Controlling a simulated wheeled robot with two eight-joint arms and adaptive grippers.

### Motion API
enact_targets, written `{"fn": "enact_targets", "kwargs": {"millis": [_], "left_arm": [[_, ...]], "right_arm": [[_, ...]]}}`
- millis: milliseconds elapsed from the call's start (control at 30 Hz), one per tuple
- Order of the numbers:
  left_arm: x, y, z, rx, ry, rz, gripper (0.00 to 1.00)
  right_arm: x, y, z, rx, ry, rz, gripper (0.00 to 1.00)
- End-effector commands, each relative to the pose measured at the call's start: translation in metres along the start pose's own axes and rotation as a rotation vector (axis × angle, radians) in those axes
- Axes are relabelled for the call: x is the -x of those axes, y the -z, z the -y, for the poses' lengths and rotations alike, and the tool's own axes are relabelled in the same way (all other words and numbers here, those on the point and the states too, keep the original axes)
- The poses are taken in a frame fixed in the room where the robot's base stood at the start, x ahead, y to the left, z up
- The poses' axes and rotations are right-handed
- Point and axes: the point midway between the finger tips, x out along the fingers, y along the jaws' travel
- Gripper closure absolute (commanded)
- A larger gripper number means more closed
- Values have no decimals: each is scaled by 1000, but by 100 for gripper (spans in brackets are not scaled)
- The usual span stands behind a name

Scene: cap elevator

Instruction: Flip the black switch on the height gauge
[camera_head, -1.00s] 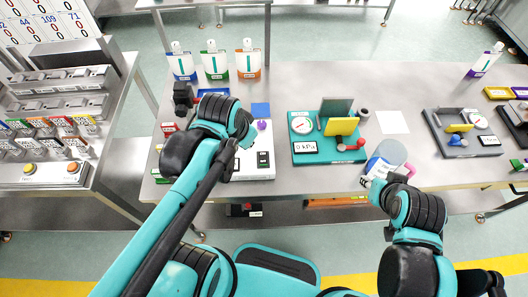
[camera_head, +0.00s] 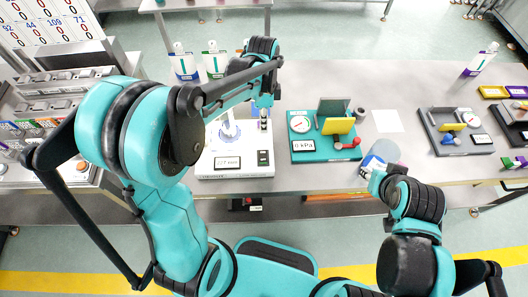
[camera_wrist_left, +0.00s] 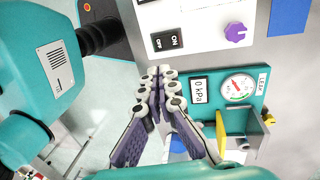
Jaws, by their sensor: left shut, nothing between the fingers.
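The height gauge (camera_head: 210,148) is a white unit with a display (camera_head: 227,163) at the table's front edge in the head view. Its black switch (camera_head: 263,158) is at the right of the front; in the left wrist view the switch (camera_wrist_left: 168,39) shows ON and OFF labels. My left gripper (camera_head: 264,122) is over the unit's back right part, shut and empty. In the left wrist view its fingertips (camera_wrist_left: 158,78) are together and appear just short of the switch, with a visible gap. My right gripper (camera_head: 372,168) is small and partly hidden by its wrist, near a pale round object.
A teal pressure unit (camera_head: 300,155) with a dial and yellow plate stands right of the gauge. A purple knob (camera_wrist_left: 238,33) is on the white panel. Bottles (camera_head: 184,66) stand behind.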

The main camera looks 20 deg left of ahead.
Motion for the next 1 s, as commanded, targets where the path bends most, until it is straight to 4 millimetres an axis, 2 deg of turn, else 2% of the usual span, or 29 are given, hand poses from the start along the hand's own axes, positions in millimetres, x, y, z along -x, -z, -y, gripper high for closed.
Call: {"fn": "enact_targets", "kwargs": {"millis": [233,367,800,1000], "left_arm": [[-2,0,0,2,1,-1,100],[-13,0,0,3,2,-1,100],[-103,0,1,4,2,-1,100],[-131,0,1,4,2,-1,100]], "right_arm": [[-1,0,0,0,0,0,65],[-4,-3,0,0,0,0,65],[-27,-20,0,0,0,0,65],[-35,-25,0,0,0,0,65]]}}
